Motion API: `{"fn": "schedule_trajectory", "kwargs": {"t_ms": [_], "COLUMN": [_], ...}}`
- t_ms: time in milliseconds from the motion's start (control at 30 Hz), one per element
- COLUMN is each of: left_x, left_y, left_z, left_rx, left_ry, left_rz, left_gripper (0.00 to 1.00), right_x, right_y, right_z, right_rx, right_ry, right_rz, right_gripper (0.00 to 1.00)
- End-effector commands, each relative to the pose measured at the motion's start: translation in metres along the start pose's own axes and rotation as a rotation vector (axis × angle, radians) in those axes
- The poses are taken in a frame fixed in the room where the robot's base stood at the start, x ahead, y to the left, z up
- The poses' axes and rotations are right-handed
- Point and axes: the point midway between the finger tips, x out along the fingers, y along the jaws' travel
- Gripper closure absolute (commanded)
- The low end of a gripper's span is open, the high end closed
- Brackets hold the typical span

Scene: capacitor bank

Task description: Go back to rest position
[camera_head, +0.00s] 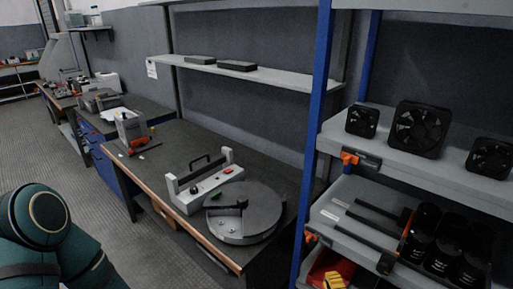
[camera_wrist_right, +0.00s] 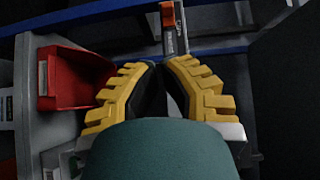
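My right gripper (camera_head: 338,280) shows as a yellow finger part low in the head view, by the lower shelf of the blue-framed rack (camera_head: 315,130). In the right wrist view my right gripper (camera_wrist_right: 161,68) has its two yellow ridged fingers drawn together at the tips, with nothing seen between them. My teal left arm comes in at the lower left of the head view; its gripper is out of the picture.
A red bin (camera_wrist_right: 75,78) is left of the right fingers; a grey-and-orange clip (camera_wrist_right: 174,28) is ahead. The rack holds black fans (camera_head: 418,130) and black cylinders (camera_head: 420,225). A workbench (camera_head: 185,140) bears a round grey plate (camera_head: 262,212). Open floor (camera_head: 60,150) lies left.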

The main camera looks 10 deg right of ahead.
Motion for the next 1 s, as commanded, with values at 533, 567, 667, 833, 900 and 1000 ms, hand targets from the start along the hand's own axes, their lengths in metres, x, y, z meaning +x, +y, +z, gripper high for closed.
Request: {"fn": "schedule_trajectory", "kwargs": {"t_ms": [533, 567, 667, 833, 900, 1000], "left_x": [0.0, 0.0, 0.0, 0.0, 0.0, 0.0], "left_y": [0.0, 0.0, 0.0, 0.0, 0.0, 0.0], "left_z": [0.0, 0.0, 0.0, 0.0, 0.0, 0.0], "left_rx": [0.0, 0.0, 0.0, 0.0, 0.0, 0.0], "left_ry": [0.0, 0.0, 0.0, 0.0, 0.0, 0.0], "left_rz": [0.0, 0.0, 0.0, 0.0, 0.0, 0.0], "left_gripper": [0.29, 0.29, 0.29, 0.29, 0.29, 0.29], "right_x": [-0.069, -0.075, -0.093, -0.117, -0.124, -0.13], "right_y": [0.074, 0.076, 0.082, 0.08, 0.076, 0.07], "right_z": [0.18, 0.183, 0.189, 0.187, 0.184, 0.181], "right_rx": [-0.434, -0.466, -0.575, -0.749, -0.806, -0.869], "right_ry": [-0.809, -0.845, -0.951, -1.085, -1.12, -1.154], "right_rz": [0.51, 0.536, 0.622, 0.753, 0.798, 0.845], "right_gripper": [1.0, 1.0, 1.0, 1.0, 1.0, 1.0]}}
